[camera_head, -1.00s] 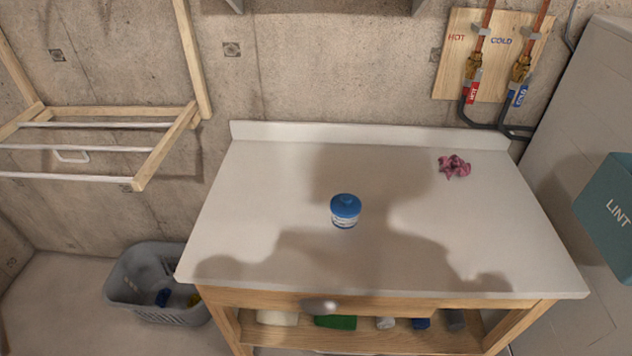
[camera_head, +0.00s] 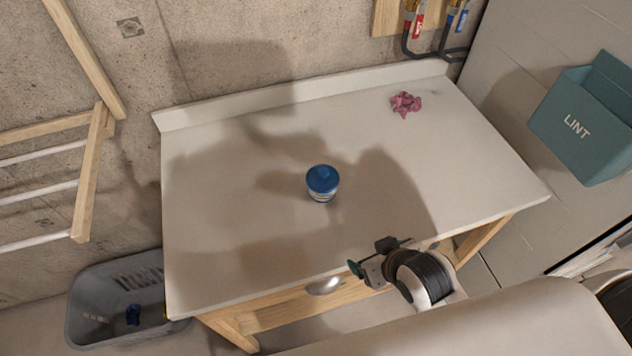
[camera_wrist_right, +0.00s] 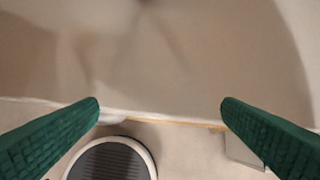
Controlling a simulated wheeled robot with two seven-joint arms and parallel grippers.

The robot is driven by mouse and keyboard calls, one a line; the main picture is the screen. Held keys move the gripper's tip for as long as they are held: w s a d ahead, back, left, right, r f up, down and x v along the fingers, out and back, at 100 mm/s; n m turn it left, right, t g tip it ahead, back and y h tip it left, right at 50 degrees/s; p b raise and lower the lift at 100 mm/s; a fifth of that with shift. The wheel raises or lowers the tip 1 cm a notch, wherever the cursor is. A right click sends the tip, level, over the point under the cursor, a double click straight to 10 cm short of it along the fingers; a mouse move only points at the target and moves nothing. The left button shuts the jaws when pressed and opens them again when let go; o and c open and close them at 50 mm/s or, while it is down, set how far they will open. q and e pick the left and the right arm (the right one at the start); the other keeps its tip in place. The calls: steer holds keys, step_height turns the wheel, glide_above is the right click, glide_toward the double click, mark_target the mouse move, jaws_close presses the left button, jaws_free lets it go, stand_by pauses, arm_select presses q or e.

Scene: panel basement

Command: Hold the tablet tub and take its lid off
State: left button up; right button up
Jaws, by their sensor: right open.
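The tablet tub (camera_head: 321,193) stands upright near the middle of the white worktop, a small white tub with a printed label. Its blue lid (camera_head: 322,178), with a raised knob, is on top. My right gripper (camera_head: 372,256) is at the front edge of the worktop, to the right of and nearer than the tub, and does not touch it. In the right wrist view its green fingers (camera_wrist_right: 160,108) are wide apart with nothing between them. The tub is not clearly visible in the right wrist view. My left gripper is not in view.
The worktop (camera_head: 230,230) is bare around the tub. A crumpled pink cloth (camera_head: 405,103) lies at the back right. A teal lint bin (camera_head: 585,120) is on the right. A grey laundry basket (camera_head: 95,300) stands on the floor at left, near a wooden drying rack (camera_head: 90,180).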

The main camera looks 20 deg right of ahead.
steer(key=shift+w+r+t, duration=0.15)
steer(key=shift+w+t, duration=0.15)
steer(key=shift+w, duration=0.2)
steer(key=t+y, duration=0.3)
steer(key=t, duration=0.3)
glide_toward(331, 192)
steer(key=shift+w+a+f+n, duration=0.15)
steer(key=shift+w+f, duration=0.2)
steer(key=shift+w, duration=0.2)
steer(key=shift+w+d+f+n, duration=0.1)
steer(key=shift+w+f+n, duration=0.05)
steer(key=shift+w+f, duration=0.35)
steer(key=p+x, duration=0.1)
steer(key=x, duration=0.5)
steer(key=shift+w+a, duration=0.1)
steer(key=shift+w, duration=0.2)
steer(key=shift+p+x, duration=0.9)
steer(key=shift+x, duration=1.75)
steer(key=shift+s+a+f, duration=0.1)
steer(key=shift+s, duration=0.1)
steer(key=c, duration=1.1)
